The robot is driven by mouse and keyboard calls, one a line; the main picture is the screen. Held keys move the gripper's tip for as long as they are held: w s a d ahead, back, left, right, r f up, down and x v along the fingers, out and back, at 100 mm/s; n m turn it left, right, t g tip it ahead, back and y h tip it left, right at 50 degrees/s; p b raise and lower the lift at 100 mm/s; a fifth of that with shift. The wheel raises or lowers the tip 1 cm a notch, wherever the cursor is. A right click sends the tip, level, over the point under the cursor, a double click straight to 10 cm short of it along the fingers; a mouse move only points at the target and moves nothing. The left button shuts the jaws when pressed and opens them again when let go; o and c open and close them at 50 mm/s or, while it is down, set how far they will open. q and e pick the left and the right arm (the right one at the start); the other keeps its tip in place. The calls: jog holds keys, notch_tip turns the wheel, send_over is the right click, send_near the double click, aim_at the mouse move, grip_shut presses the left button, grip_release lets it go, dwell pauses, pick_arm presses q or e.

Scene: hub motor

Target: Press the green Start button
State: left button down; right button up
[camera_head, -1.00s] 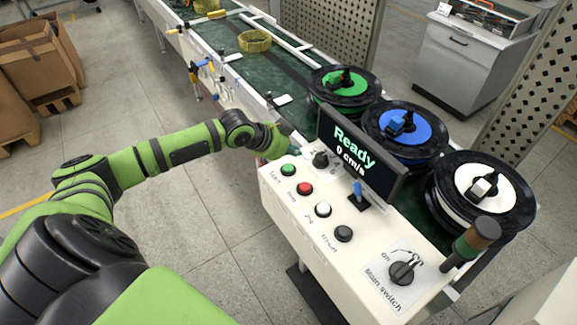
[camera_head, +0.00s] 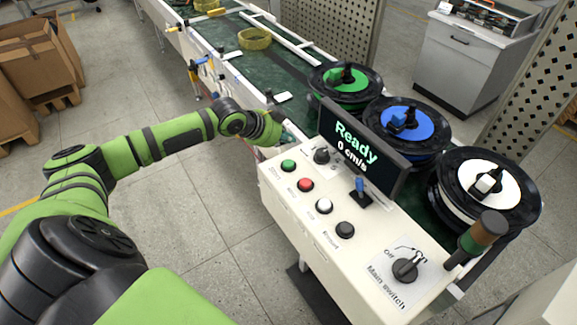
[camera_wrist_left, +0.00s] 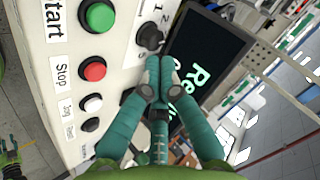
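The green Start button (camera_head: 288,165) is at the far end of a button row on the white control panel (camera_head: 290,205). It also shows at the top of the left wrist view (camera_wrist_left: 98,16), beside the printed word Start. My left gripper (camera_head: 284,134) is beyond the button, by the panel's far edge, and partly hidden by its own arm. In the left wrist view its two teal fingers (camera_wrist_left: 160,76) are together with nothing between them. They appear in front of the display, to the lower right of the green button and apart from it.
The display (camera_head: 360,150) reads "Ready 0 cm/s". A black knob (camera_head: 321,156) sits near the green button. Red (camera_head: 305,184), white (camera_head: 324,205) and black (camera_head: 345,230) buttons follow in the row, then the main switch (camera_head: 405,269). Several spools stand behind.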

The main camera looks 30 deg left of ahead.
pick_arm(q)
jog(key=b, duration=0.4)
send_over(287, 164)
notch_tip(287, 164, down, 5)
jog(key=shift+r, duration=0.2)
jog(key=shift+f, duration=0.95)
jog(key=shift+f, duration=0.15)
jog(key=shift+f+b, duration=0.3)
